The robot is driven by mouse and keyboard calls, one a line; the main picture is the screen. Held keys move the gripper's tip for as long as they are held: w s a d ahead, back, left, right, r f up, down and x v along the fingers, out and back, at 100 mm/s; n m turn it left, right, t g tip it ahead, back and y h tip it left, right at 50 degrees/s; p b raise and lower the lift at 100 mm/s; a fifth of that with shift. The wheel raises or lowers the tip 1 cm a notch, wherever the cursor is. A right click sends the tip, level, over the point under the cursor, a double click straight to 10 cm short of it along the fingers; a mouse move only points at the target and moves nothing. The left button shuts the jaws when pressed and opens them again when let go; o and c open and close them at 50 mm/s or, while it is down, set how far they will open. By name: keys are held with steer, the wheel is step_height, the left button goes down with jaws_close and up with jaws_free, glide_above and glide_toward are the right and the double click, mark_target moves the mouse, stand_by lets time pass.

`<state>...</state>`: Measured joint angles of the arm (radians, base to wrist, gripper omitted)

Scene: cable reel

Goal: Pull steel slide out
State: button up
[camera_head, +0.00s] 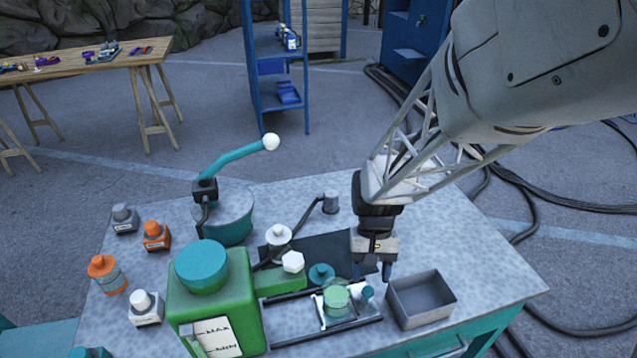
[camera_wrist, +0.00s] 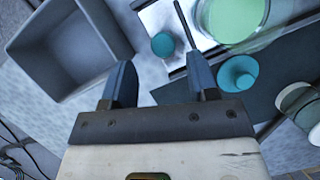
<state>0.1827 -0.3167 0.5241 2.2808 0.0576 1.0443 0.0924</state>
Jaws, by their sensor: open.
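The steel slide (camera_head: 327,317) is a bright plate between dark rails at the front of the bench. It carries a pale green round piece (camera_head: 337,298) and a small teal knob (camera_head: 367,291) at its right end. In the wrist view the slide (camera_wrist: 150,19) shows at the top, with the teal knob (camera_wrist: 163,44) just beyond the gap between my fingers. My gripper (camera_head: 372,274) is open and empty, pointing down above and slightly behind the knob. Its two dark blue fingers (camera_wrist: 160,75) appear apart from the knob; the exact height gap is unclear.
An open grey metal box (camera_head: 421,312) stands right of the slide, close to my fingers. A green tank (camera_head: 215,305) stands to the left. A teal round knob (camera_head: 321,274) and white knobs (camera_head: 292,262) are behind the slide.

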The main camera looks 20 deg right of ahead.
steer(key=shift+v, duration=2.55)
steer(key=s+a+r+n+t, duration=0.1)
steer(key=s+a+r+t, duration=0.2)
steer(key=r, duration=0.4)
steer(key=s+a+r+n+t+h, duration=0.1)
steer(key=s+a+r+n+t, duration=0.1)
steer(key=s+r, duration=0.3)
step_height(320, 180, up, 4)
steer(key=shift+a+f+t+h, duration=0.15)
steer(key=shift+a+t+h, duration=0.25)
steer(key=shift+t, duration=0.5)
